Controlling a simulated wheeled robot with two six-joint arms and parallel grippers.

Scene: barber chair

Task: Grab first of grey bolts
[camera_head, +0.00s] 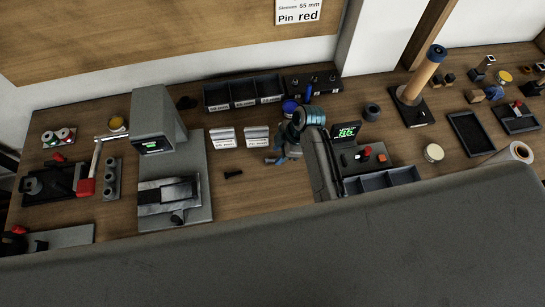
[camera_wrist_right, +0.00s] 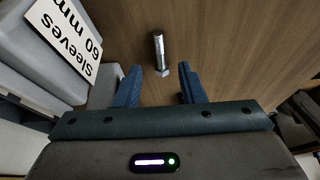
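A grey metallic bolt (camera_wrist_right: 160,52) lies on the wooden table in the right wrist view, its wider end towards my gripper. My right gripper (camera_wrist_right: 158,82) is open, its two blue fingers apart and empty. The bolt lies just beyond the fingertips, roughly in line with the gap. In the head view my right gripper (camera_head: 273,158) is low over the table at the middle. A small dark bolt-like piece (camera_head: 233,174) lies to its left; I cannot tell whether it is the same bolt. My left gripper is not in view.
A block labelled "Sleeves 60 mm" (camera_wrist_right: 63,35) stands close on the left in the wrist view. A grey press-like machine (camera_head: 158,125) stands left, dark bins (camera_head: 243,104) behind, a scale-like device (camera_head: 345,131) right. The front middle table is mostly clear.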

